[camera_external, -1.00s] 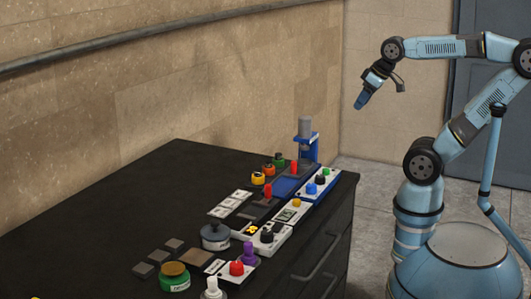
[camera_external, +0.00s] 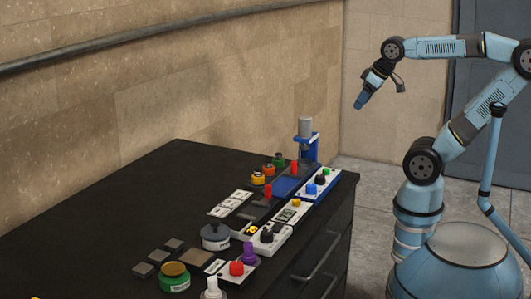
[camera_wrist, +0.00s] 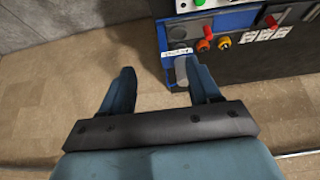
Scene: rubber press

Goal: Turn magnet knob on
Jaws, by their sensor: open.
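Several knobs stand on white panels along the right edge of the black table (camera_external: 120,200) in the external view. One panel has a black knob (camera_external: 320,179), a blue knob (camera_external: 311,189) and a green knob (camera_external: 325,171). Another has a black knob (camera_external: 267,236) beside a yellow marking. I cannot tell which one is the magnet knob. My gripper (camera_external: 359,104) is in the air beyond the table's far right end, apart from everything. In the wrist view my gripper (camera_wrist: 160,83) is open and empty, its two fingers apart.
A blue press (camera_external: 313,147) with a grey cylinder stands at the table's far end. Red levers, small jars, a grey round pot (camera_external: 215,236) and a green jar (camera_external: 174,277) crowd the tabletop. The table's left part is clear. A wall runs behind it.

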